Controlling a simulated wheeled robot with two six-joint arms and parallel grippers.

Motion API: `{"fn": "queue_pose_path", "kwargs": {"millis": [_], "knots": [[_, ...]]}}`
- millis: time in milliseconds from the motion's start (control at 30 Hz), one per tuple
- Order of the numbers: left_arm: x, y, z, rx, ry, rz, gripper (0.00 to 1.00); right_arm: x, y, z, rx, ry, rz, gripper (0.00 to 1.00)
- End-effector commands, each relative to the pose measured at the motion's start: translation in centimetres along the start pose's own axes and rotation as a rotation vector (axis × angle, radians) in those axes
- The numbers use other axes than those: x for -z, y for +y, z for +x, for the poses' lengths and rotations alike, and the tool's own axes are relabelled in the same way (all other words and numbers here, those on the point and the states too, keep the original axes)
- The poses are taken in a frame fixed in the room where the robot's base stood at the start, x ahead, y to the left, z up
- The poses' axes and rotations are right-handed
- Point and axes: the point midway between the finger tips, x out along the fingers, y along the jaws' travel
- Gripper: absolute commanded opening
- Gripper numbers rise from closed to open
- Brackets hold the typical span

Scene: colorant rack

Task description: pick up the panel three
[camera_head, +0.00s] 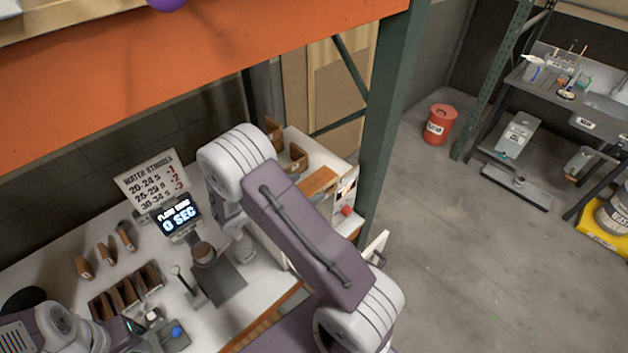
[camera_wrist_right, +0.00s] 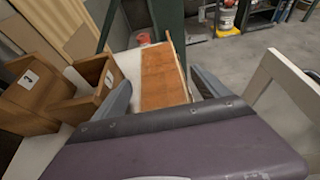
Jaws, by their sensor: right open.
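In the right wrist view my right gripper (camera_wrist_right: 160,78) is open. Its two grey fingers stand apart, with an orange-brown flat panel (camera_wrist_right: 164,75) visible between them; I cannot tell whether they touch it. The same panel (camera_head: 318,181) lies on the white bench right of my right arm in the head view. No number is readable on it, so I cannot confirm it is panel three.
Two wooden boxes with number labels, one marked 2 (camera_wrist_right: 28,80) and one nearer (camera_wrist_right: 92,85), stand left of the panel. A green rack post (camera_head: 385,130) rises behind the bench. A display reading 0 SEC (camera_head: 180,216) and wooden holders (camera_head: 125,290) stand left.

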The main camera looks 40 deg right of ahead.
Motion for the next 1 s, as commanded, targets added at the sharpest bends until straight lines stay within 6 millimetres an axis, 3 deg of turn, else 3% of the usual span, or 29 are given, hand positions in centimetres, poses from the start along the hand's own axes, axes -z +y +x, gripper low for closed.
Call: {"fn": "queue_pose_path", "kwargs": {"millis": [133,167,400,767,967,1000], "knots": [[0.0,0.0,0.1,0.000,-0.001,0.000,0.36,0.1,0.0,0.0,0.000,0.000,0.000,0.85],[0.0,0.0,0.1,0.000,-0.001,0.000,0.36,0.1,0.0,0.0,0.000,0.000,0.000,0.79],[0.0,0.0,0.1,0.000,0.000,0.000,0.36,0.1,0.0,0.0,0.000,0.000,0.000,0.16],[-0.1,0.0,0.6,0.000,0.000,0.000,0.36,-0.6,0.1,-0.3,0.000,0.002,0.004,0.15],[-0.2,0.0,2.1,0.000,0.000,0.000,0.36,-3.6,0.0,-1.6,-0.003,0.002,0.009,0.15],[-0.3,-0.1,2.5,0.000,0.000,0.000,0.36,-4.3,-0.8,-0.9,0.002,0.001,0.008,0.15]]}}
